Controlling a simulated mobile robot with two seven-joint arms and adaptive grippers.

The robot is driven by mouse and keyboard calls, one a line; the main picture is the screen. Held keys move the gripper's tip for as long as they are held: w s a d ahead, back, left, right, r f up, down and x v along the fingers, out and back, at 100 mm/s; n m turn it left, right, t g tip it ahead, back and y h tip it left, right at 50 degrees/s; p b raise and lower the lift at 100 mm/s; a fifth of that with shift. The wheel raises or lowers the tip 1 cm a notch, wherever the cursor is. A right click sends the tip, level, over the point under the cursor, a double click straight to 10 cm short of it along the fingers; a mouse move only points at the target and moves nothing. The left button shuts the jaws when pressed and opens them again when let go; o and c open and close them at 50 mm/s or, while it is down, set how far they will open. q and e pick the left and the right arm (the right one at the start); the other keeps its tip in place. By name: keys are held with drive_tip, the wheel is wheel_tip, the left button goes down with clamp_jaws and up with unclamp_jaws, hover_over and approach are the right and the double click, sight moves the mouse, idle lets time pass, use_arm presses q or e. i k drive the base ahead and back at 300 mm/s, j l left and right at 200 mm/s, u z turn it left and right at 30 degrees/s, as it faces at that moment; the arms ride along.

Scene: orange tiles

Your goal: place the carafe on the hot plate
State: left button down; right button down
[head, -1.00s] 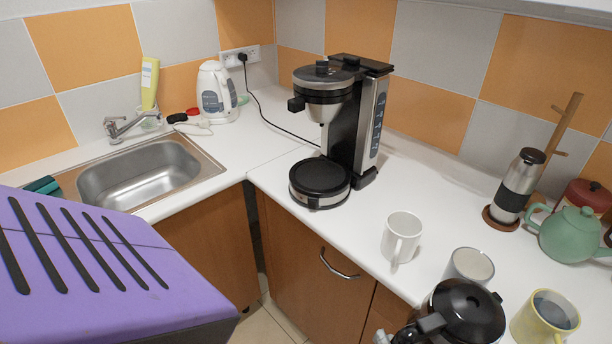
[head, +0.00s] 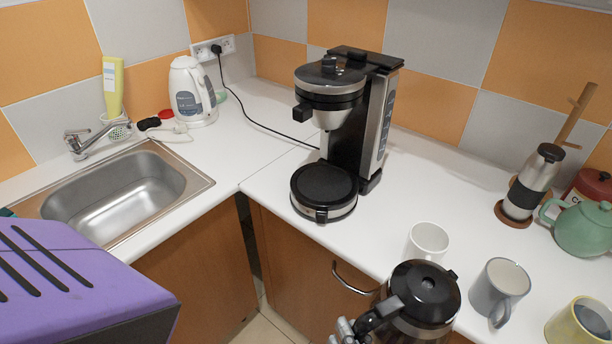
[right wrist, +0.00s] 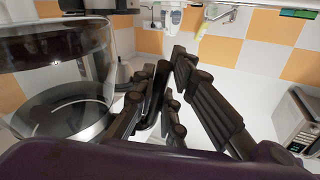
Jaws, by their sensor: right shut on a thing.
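The carafe (head: 424,288) has a black lid and a glass body. In the head view it is at the lower middle, in front of the white mug. My right gripper (head: 350,328) is at its left, shut on the black handle; the handle also shows between the fingers in the right wrist view (right wrist: 155,95). The round black hot plate (head: 323,184) is at the base of the coffee machine (head: 345,120), empty, up and left of the carafe. The carafe's bottom is cut off in the head view. My left gripper is not in view.
The counter (head: 385,200) between hot plate and white mug is clear. The sink (head: 120,195) is left.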

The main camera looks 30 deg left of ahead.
sight(315, 186)
drive_tip(key=i+j+u, duration=0.1)
drive_tip(key=j, duration=0.25)
drive_tip(key=i+j+u, duration=0.1)
drive_tip(key=j, duration=0.25)
drive_tip(key=i+j, duration=0.1)
drive_tip(key=j, duration=0.25)
drive_tip(key=i+j+u, duration=0.15)
drive_tip(key=j, duration=0.2)
drive_tip(key=k, duration=0.05)
